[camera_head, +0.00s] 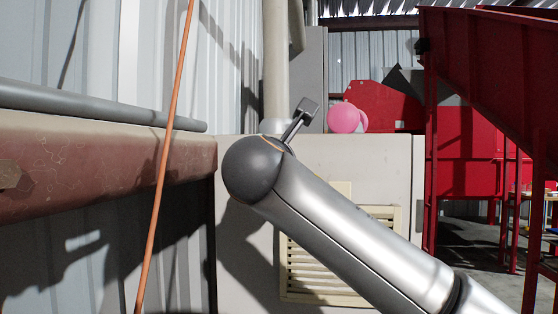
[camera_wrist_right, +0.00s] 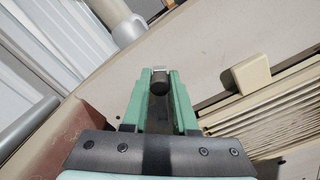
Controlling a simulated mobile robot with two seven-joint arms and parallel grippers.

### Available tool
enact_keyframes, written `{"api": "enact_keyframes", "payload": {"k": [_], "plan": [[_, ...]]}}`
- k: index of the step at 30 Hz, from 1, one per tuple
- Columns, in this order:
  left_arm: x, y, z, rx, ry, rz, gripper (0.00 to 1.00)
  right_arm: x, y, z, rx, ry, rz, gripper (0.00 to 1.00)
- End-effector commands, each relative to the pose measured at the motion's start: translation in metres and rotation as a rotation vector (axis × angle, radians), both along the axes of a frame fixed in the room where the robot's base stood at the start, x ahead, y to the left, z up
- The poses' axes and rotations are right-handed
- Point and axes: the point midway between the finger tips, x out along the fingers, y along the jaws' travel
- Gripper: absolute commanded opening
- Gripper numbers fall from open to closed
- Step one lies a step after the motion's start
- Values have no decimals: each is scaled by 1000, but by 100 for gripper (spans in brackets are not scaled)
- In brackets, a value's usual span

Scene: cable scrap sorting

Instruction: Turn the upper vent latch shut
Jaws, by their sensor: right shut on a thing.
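In the wrist view my right gripper (camera_wrist_right: 160,85) has green fingers, shut on a small dark rounded piece (camera_wrist_right: 160,88) with a pale metallic end. I cannot tell whether this piece is the upper vent latch. A beige slatted vent (camera_wrist_right: 268,122) lies to the right of the fingers, with a beige block (camera_wrist_right: 250,75) by its upper edge, apart from the fingers. In the head view the vent (camera_head: 325,287) is partly hidden behind my right arm, and a beige tab shows above it. My left gripper is not in view.
The vent is in a pale cabinet (camera_head: 385,165). A pink round object (camera_head: 344,118) shows at the cabinet's top edge. A worn red-brown beam (camera_head: 90,165) and an orange cable (camera_head: 163,160) are at left. Red machinery (camera_head: 490,75) stands at right.

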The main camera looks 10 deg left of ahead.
Motion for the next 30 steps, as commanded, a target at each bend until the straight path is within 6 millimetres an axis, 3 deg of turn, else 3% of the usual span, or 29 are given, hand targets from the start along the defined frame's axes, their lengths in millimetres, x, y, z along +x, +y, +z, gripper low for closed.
{"api": "enact_keyframes", "payload": {"k": [15,16,18,24,30], "plan": [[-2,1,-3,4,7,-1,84,0,-1,-1,23,-1,0,0],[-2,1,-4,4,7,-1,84,0,-1,-1,23,0,1,29],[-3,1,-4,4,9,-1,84,0,-1,-1,23,0,1,37],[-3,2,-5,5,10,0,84,0,-1,-1,23,1,0,56],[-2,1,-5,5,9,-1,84,0,-1,-1,23,1,0,56]]}}
